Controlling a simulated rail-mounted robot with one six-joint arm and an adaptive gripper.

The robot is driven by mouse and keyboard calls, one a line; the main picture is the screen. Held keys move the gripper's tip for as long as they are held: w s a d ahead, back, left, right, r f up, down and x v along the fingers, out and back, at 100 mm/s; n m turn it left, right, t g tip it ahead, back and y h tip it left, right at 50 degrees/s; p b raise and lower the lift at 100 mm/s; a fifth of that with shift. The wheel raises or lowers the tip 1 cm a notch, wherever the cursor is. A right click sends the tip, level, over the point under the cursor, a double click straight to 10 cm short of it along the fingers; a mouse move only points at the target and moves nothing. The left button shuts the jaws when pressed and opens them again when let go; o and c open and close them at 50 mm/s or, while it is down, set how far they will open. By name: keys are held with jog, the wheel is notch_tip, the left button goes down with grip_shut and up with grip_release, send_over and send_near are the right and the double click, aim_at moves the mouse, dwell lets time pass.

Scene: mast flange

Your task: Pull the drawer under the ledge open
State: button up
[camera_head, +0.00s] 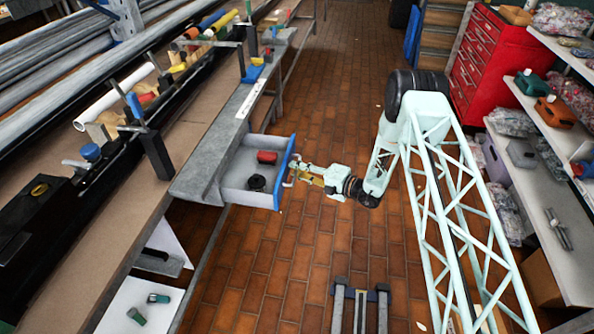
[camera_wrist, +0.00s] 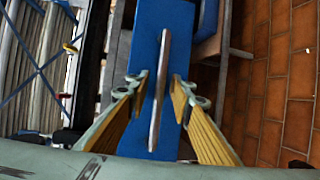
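The drawer (camera_head: 238,170) under the grey ledge (camera_head: 205,165) stands pulled out over the aisle, its inside showing. Its blue front (camera_head: 284,175) faces my arm and also fills the middle of the wrist view (camera_wrist: 160,25). A dark red object (camera_head: 267,157) and a black round object (camera_head: 257,183) lie in it. My gripper (camera_head: 294,176) is at the drawer front. In the wrist view the metal bar handle (camera_wrist: 160,85) stands between my two fingers (camera_wrist: 157,88), with a gap on each side, so the fingers look open around it.
A long workbench (camera_head: 190,125) with tools and tubes runs along the left. A red tool cabinet (camera_head: 490,65) and loaded shelves (camera_head: 550,130) stand on the right. A dark frame (camera_head: 360,295) is on the floor at the front. The brick floor (camera_head: 320,90) between is mostly clear.

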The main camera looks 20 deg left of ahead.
jog(key=v, duration=1.2)
jog(key=shift+r, duration=0.1)
dwell(0.6)
jog(key=s+d+r+n+g+h, duration=0.1)
jog(key=s+r+n+g, duration=0.2)
jog(key=s+r+n, duration=0.85)
jog(key=s+d+r+n+g+h, duration=0.1)
jog(key=s+r+n+g, duration=0.15)
jog(key=r, duration=1.75)
jog(key=s+d+r+n+g+h, duration=0.2)
jog(key=s+d+r+n, duration=0.2)
jog(key=s+r+n, duration=0.35)
jog(key=s+d+r+n+t+h, duration=0.2)
jog(key=s+d+r+n, duration=0.3)
jog(key=s+d, duration=0.5)
jog(key=s+d+r+n+t+h, duration=0.2)
jog(key=s+d+r+n+h, duration=0.3)
jog(key=s+d, duration=0.5)
jog(key=s+d+r+n+t+h, duration=0.3)
jog(key=s+d+r+n, duration=0.3)
jog(key=s+d, duration=0.4)
jog(key=s+n+h, duration=0.1)
jog(key=s, duration=0.3)
jog(key=shift+s, duration=0.3)
